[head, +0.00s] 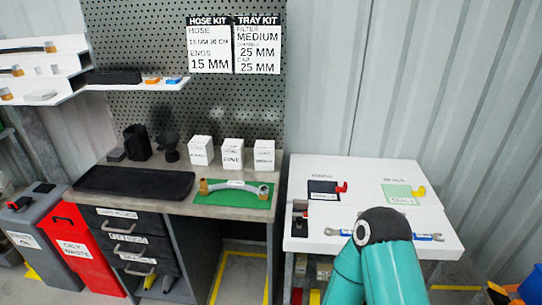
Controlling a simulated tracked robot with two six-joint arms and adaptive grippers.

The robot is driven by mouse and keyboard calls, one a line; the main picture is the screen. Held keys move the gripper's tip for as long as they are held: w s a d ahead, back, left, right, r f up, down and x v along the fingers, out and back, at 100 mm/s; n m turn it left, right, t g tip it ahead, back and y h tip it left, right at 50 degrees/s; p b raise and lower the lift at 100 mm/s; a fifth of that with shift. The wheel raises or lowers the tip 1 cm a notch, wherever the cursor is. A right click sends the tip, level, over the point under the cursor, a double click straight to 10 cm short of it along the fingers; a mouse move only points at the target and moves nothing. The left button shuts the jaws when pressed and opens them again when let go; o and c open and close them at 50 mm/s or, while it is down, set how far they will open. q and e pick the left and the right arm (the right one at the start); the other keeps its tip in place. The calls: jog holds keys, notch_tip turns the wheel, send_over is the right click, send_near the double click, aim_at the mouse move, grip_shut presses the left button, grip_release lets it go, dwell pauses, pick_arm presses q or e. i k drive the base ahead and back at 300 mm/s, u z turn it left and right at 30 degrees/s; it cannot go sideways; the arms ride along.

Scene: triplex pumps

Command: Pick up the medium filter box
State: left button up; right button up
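Three small white filter boxes stand in a row at the back of the workbench, in front of the pegboard: a left box (200,151), a middle box (233,153) and a right box (264,156). The middle label seems to read "FINE". The other two labels are too small to read surely, so I cannot tell which box is the medium one. A teal arm of mine rises at the lower right, well apart from the boxes. I make out neither gripper.
Black holders (137,142) stand left of the boxes. A white table (372,176) with a wrench (425,237) stands right. The tray kit sign (257,45) reads "FILTER MEDIUM".

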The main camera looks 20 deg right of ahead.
aim_at(263, 150)
jog(key=i, duration=0.85)
jog(key=u, duration=0.05)
